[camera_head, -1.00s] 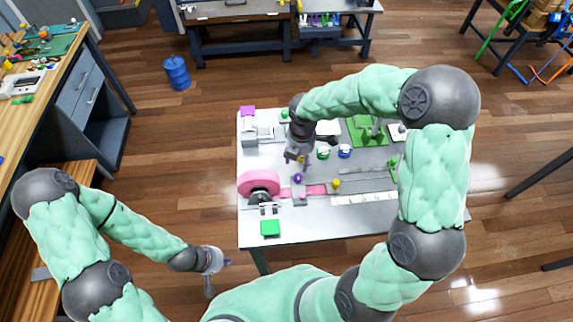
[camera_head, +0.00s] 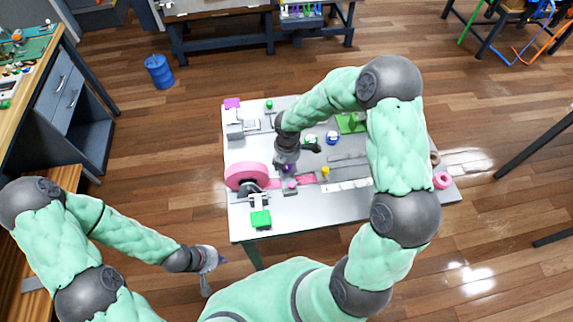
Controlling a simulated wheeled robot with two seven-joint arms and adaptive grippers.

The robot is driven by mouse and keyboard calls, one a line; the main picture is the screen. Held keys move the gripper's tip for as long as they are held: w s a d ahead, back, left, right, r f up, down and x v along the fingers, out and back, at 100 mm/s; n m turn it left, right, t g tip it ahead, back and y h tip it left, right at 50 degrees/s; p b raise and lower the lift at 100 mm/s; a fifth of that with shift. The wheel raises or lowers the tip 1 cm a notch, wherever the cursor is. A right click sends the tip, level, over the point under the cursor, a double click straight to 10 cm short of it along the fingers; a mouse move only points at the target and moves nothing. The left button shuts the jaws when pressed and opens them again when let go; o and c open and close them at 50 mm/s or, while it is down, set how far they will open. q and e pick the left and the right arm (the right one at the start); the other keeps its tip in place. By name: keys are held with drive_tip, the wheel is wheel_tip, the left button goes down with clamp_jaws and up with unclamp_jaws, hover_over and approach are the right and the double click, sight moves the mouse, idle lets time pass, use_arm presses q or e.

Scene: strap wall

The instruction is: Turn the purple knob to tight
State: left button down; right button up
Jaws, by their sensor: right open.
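The purple knob (camera_head: 290,168) is on the strap-wall table (camera_head: 290,214), just right of the pink strap roll (camera_head: 240,174). It is small and partly hidden by my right gripper (camera_head: 286,168). My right gripper points down at the knob with its jaws open. I cannot tell whether the fingers touch the knob or stand around it. My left gripper (camera_head: 215,273) is empty and open, with its fingers spread, off the table's front left corner.
A yellow knob (camera_head: 325,171), a green block (camera_head: 260,219), a blue knob (camera_head: 333,138) and a magenta block (camera_head: 232,103) are on the table. A pink ring (camera_head: 441,180) lies at the right. A blue barrel (camera_head: 159,72) stands on the floor behind.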

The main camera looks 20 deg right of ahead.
clamp_jaws()
drive_tip(key=shift+m, duration=0.3)
drive_tip(key=m+b, duration=0.2)
drive_tip(key=m, duration=0.1)
drive_tip(key=shift+m, duration=0.4)
drive_tip(key=m+b, duration=0.2)
drive_tip(key=m, duration=0.2)
drive_tip(key=shift+w, duration=0.1)
drive_tip(key=m+b, duration=0.2)
drive_tip(key=m, duration=0.3)
drive_tip(key=shift+m+b, duration=0.95)
drive_tip(key=shift+m, duration=1.25)
